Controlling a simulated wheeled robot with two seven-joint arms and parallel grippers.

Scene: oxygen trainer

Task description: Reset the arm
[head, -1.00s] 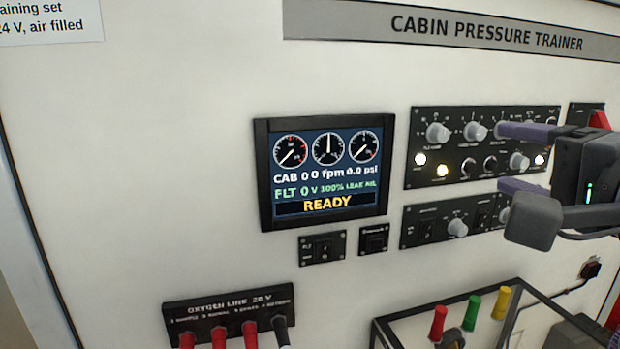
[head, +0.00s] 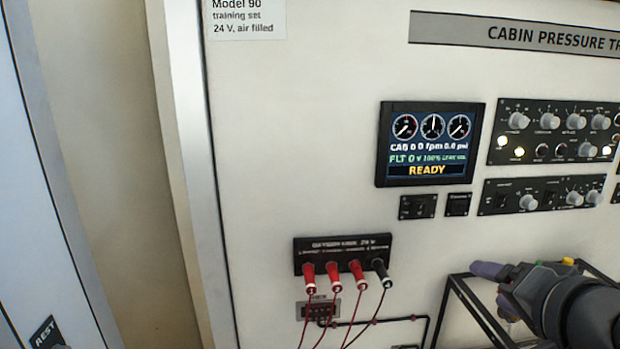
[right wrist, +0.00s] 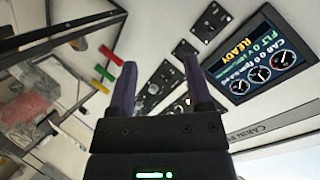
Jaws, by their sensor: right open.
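My right gripper (head: 497,286) is low at the right in the head view, in front of the wire-frame rack (head: 457,283) and below the knob panels. In the right wrist view its two purple fingers (right wrist: 159,64) stand apart with nothing between them. My left gripper does not show. A dark plate marked REST (head: 45,333) is at the lower left corner of the head view, partly cut off.
The screen (head: 428,148) reads READY. Knob panels (head: 553,132) are to its right. The oxygen line block (head: 343,250) has red and black plugs with hanging leads. Coloured handles (right wrist: 104,76) show in the wrist view.

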